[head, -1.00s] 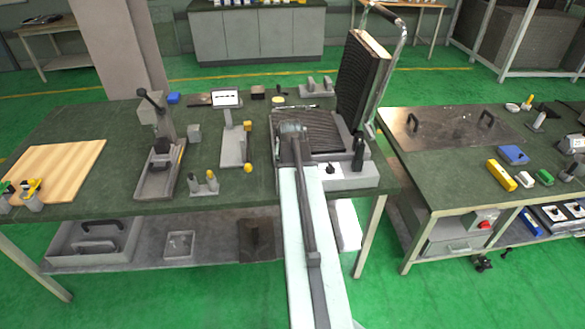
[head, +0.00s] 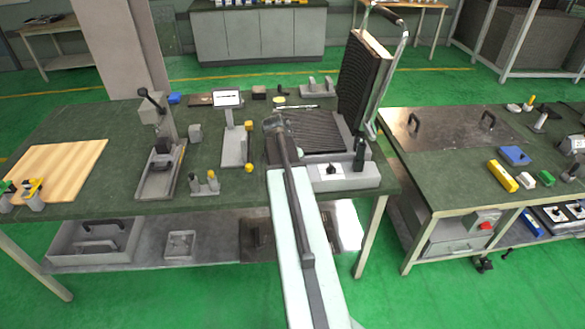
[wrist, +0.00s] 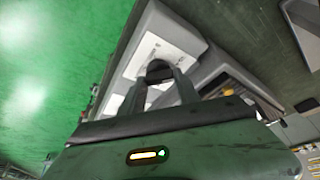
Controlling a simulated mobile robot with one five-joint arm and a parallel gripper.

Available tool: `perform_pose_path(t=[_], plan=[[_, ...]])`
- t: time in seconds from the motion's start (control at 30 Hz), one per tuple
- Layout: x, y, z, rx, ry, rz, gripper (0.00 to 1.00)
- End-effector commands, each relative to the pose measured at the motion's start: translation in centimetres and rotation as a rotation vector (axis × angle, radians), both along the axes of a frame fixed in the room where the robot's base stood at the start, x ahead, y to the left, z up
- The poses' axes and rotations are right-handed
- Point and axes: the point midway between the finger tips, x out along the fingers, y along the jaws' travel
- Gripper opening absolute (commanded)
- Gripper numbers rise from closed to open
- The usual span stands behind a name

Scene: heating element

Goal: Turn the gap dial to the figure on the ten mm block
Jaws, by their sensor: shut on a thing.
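The contact grill (head: 345,182) stands open on the bench, with its ribbed lower plate (head: 318,130) bare and its upper plate (head: 362,75) tilted up. In the wrist view, my gripper (wrist: 163,80) is shut on a dark dial (wrist: 158,68) on a white plate of the grill's front housing. Its figures are too small to read. In the head view my arm hides this dial. Another black knob (head: 332,169) sits on a white plate to its right. Several small blocks lie about, including a grey block (head: 195,133); I cannot tell which is the ten mm one.
A lever press (head: 158,165), a display stand (head: 229,140) and a two-post holder (head: 205,184) stand left of the grill. A dark upright handle (head: 359,153) is close on the right. A wooden board (head: 55,168) lies far left. Bare bench shows between them.

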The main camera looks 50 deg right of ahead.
Motion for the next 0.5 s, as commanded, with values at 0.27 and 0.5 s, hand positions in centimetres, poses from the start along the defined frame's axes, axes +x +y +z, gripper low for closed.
perform_pose_path(t=[0.27,0.5], plan=[[0.17,0.23,-0.03,0.005,-0.003,-0.003,0.00],[0.15,0.19,-0.02,0.004,-0.003,-0.002,0.60]])
